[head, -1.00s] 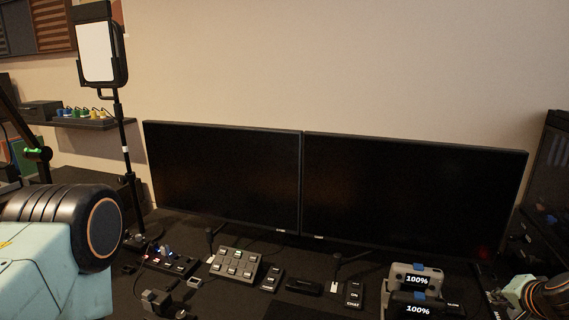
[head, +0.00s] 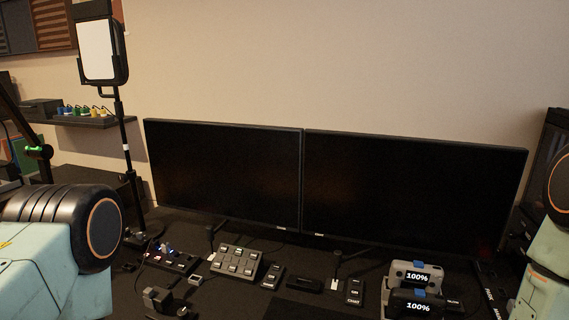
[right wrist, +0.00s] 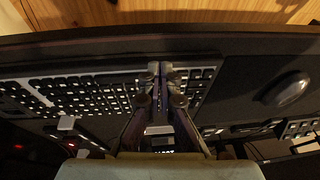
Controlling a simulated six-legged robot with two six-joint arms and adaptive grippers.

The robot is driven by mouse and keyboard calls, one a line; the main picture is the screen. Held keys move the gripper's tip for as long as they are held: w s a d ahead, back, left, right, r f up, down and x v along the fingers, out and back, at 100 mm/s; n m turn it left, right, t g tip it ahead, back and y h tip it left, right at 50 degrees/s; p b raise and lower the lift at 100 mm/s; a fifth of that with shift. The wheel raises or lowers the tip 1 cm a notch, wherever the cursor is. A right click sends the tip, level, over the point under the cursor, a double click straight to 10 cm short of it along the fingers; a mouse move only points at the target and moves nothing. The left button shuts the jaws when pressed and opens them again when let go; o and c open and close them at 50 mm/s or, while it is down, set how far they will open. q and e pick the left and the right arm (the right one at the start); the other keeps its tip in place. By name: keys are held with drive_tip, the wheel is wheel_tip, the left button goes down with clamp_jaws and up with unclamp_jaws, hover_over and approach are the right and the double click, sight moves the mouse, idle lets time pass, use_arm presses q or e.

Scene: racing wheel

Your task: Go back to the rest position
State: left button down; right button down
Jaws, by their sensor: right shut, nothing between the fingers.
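My right gripper (right wrist: 161,68) is in the right wrist view. Its two fingers are together with nothing between them, over a keyboard (right wrist: 80,92) on the dark desk. I cannot tell from this view how far above the keys it is. In the head view only links of my right arm show at the right edge; its gripper is out of that picture. A link of my left arm fills the lower left of the head view, and my left gripper is not in view.
Two dark monitors (head: 222,172) (head: 412,192) stand at the back. A button box (head: 235,263) and battery-like units reading 100% (head: 416,277) sit before them. A lamp (head: 99,50) stands left. A mouse (right wrist: 289,88) lies right of the keyboard; wooden floor (right wrist: 200,12) shows beyond the desk edge.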

drive_tip(key=s+a+f+n+g, duration=0.1)
drive_tip(key=s+a+n+g, duration=0.1)
drive_tip(key=s, duration=0.7)
drive_tip(key=s+a+f+n+g, duration=0.1)
drive_tip(key=s+a+n+g, duration=0.15)
drive_tip(key=s, duration=0.55)
wheel_tip(320, 180, down, 10)
drive_tip(key=m+t+b, duration=0.1)
drive_tip(key=b, duration=0.9)
drive_tip(key=shift+w+a, duration=0.25)
drive_tip(key=shift+w, duration=0.15)
